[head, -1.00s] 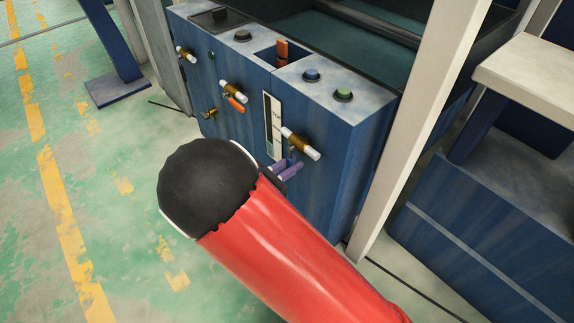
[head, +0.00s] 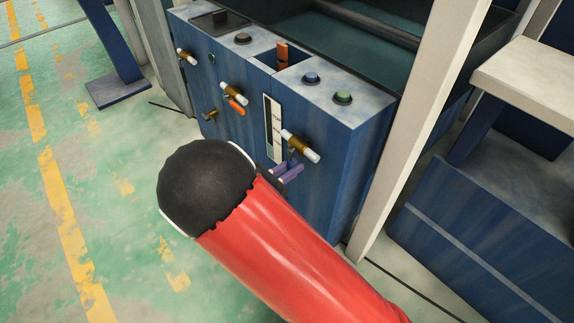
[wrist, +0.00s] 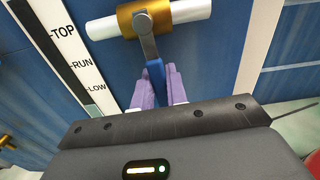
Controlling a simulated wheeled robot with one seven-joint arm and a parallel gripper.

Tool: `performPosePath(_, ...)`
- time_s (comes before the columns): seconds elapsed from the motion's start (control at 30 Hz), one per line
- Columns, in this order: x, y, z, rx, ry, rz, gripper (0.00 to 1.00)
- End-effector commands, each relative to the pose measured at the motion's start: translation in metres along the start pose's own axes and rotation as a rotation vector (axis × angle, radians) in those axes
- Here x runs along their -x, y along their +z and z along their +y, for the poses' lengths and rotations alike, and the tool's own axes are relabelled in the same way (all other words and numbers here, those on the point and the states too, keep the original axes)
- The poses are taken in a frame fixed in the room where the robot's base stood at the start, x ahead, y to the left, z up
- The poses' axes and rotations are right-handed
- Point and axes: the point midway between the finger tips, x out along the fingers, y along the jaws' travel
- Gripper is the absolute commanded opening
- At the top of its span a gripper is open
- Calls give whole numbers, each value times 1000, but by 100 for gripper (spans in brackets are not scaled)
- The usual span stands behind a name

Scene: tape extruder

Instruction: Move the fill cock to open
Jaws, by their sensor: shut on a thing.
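The cock at my gripper has a brass body (head: 295,141) on a short white pipe, on the front of the blue cabinet, right of the level strip. In the wrist view its brass body (wrist: 152,20) is at the top, with a grey lever hanging down from the pivot to a blue handle (wrist: 155,70). My gripper (wrist: 160,88) has its purple fingers shut on either side of the blue handle. In the head view the purple fingers (head: 287,173) show just below the cock; my red and black arm hides the rest of the gripper. No name label on the cock is readable.
A level strip (wrist: 63,45) marked TOP, RUN and LOW is left of the cock. Another brass cock with an orange handle (head: 236,105) sits further left. Buttons (head: 343,97) are on the cabinet top. A pale post (head: 412,130) stands to the right.

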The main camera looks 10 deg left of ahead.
Motion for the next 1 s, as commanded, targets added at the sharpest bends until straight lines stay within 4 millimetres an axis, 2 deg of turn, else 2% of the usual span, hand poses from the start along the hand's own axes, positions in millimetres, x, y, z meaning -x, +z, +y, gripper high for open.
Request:
performPosePath(0.03, 0, 5, -2, 27, 1, 0, 0)
performPosePath(0.5, 0, 5, -15, 249, 1, -1, 0)
performPosePath(1.0, 0, 6, -17, 295, 1, -1, 0)
